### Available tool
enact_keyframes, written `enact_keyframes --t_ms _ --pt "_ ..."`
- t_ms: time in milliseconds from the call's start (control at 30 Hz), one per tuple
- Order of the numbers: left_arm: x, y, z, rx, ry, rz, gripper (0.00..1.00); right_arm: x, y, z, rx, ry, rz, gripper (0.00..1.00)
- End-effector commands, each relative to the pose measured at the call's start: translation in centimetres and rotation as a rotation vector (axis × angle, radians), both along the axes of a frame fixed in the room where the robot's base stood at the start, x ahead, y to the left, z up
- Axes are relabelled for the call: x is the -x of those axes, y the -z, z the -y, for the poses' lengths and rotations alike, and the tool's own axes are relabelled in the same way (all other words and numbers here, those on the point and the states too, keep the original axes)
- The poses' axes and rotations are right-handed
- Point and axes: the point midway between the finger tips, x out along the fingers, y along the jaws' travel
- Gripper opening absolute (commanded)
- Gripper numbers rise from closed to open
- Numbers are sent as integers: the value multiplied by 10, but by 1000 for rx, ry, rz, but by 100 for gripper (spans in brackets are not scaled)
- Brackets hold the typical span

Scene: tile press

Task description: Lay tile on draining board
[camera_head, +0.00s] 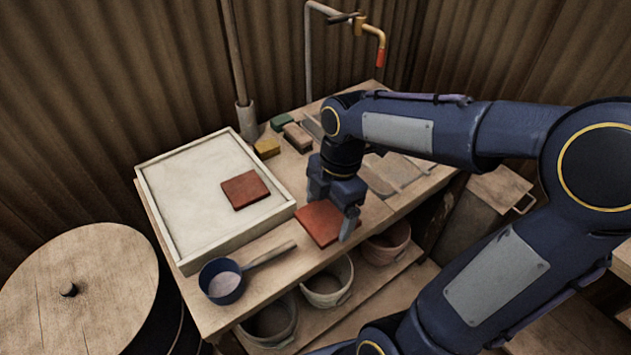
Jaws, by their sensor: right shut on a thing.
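A flat square red-brown tile (317,223) is at the front edge of the workbench, right of the white tray. My right gripper (331,213) points down over it with its fingers at the tile's sides, shut on it. I cannot tell whether the tile touches the bench or is slightly raised. The pale, wood-rimmed tray (185,205), which looks like the draining board, lies on the left of the bench. A second red-brown tile (245,189) lies flat in it, right of its middle. My left gripper is not in view.
A blue ladle (222,281) lies in front of the tray. Small green, brown and yellow blocks (267,148) sit behind. A brass tap (370,32) rises at the back. Buckets (327,281) stand below, and a lidded barrel (80,290) at left. The tray's left and front are bare.

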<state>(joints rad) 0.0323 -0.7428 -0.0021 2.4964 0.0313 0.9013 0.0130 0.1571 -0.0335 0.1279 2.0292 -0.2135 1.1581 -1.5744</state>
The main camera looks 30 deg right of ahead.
Motion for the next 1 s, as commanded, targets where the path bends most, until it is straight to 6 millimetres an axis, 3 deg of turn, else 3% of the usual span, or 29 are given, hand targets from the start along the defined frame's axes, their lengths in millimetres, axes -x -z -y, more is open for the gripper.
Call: enact_keyframes --t_ms 167,433,500,700,1000 --pt "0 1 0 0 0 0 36 -12 10 18 0 -21 -4 57" --pt "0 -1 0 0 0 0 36 -53 40 72 0 -19 -3 57" --pt "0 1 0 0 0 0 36 -60 55 81 -1 -20 -5 57" --pt "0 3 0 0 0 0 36 -75 83 100 1 -21 -2 57" --pt "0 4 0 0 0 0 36 -84 102 112 0 -21 -2 57"
